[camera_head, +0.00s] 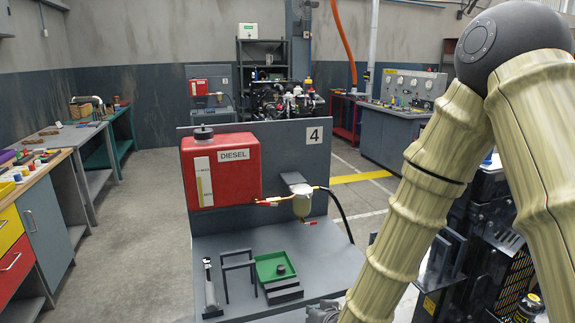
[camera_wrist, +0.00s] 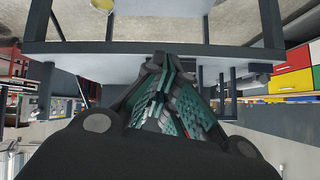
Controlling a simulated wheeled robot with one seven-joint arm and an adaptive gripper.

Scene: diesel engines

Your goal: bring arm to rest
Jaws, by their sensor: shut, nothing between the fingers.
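My gripper (camera_wrist: 158,97) is in the middle of the wrist view. Its dark fingers with teal pads meet at the tips, and nothing is held between them. In the head view my pale, ribbed arm comes in from the right and bends down to the bottom edge. Only a small grey part near my gripper shows there, just in front of the grey bench (camera_head: 228,247); the fingers are hidden or out of frame.
The bench carries a red diesel tank (camera_head: 238,172), a filter (camera_head: 301,205) with red-handled valves, a green tray (camera_head: 266,268) holding a dark round part, and a small upright tool (camera_head: 210,288). A black engine (camera_head: 488,225) stands close at right. Floor at left is clear.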

